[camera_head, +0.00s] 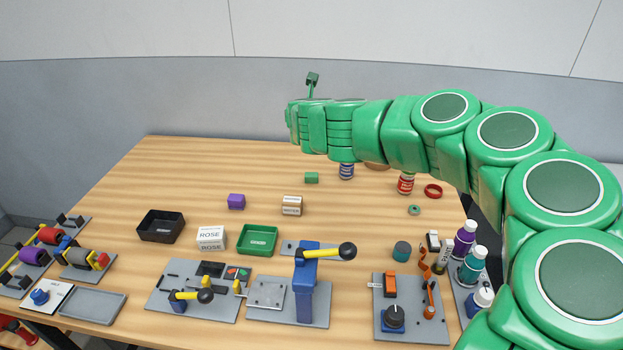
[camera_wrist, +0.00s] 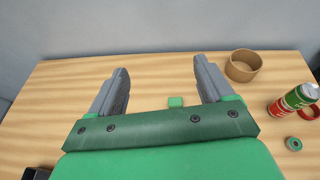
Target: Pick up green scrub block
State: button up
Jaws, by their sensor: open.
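The green scrub block (camera_head: 312,178) is a small green cuboid lying on the wooden table, toward its far side, left of a blue-labelled can. In the wrist view the green scrub block (camera_wrist: 175,102) shows small, between my two fingers and beyond the edge of my green palm. My gripper (camera_wrist: 163,78) has its two grey fingers wide apart with nothing between them. In the head view my green arm reaches in from the right, and its end is above the far part of the table. The fingers are mostly hidden there.
A purple block (camera_head: 236,201) and a white box (camera_head: 292,206) lie nearer. A green tray (camera_head: 258,240) and a black tray (camera_head: 160,227) stand farther forward. Cans, a red ring (camera_head: 433,191) and a tan round container (camera_wrist: 243,66) are to the right. Table left of the block is clear.

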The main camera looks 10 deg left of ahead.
jog(key=m, duration=0.1)
send_near(311, 175)
jog(key=shift+h, duration=0.4)
jog(key=shift+a+r+x, duration=0.1)
jog(key=shift+a+x, duration=0.05)
jog(key=shift+x, duration=0.8)
jog(key=shift+a+r+x, duration=0.1)
jog(key=shift+a+x, duration=0.05)
jog(key=shift+x, duration=0.8)
jog(key=shift+a+r+x, duration=0.1)
jog(key=shift+a+x, duration=0.05)
jog(key=shift+x, duration=0.8)
jog(key=shift+w+d+f, duration=0.1)
jog(key=shift+w+f, duration=0.35)
jog(key=shift+w, duration=0.25)
jog(key=shift+w+d+f, duration=0.1)
jog(key=shift+w+f, duration=0.3)
jog(key=shift+w, duration=0.25)
jog(key=shift+x, duration=1.1)
jog(key=c, duration=1)
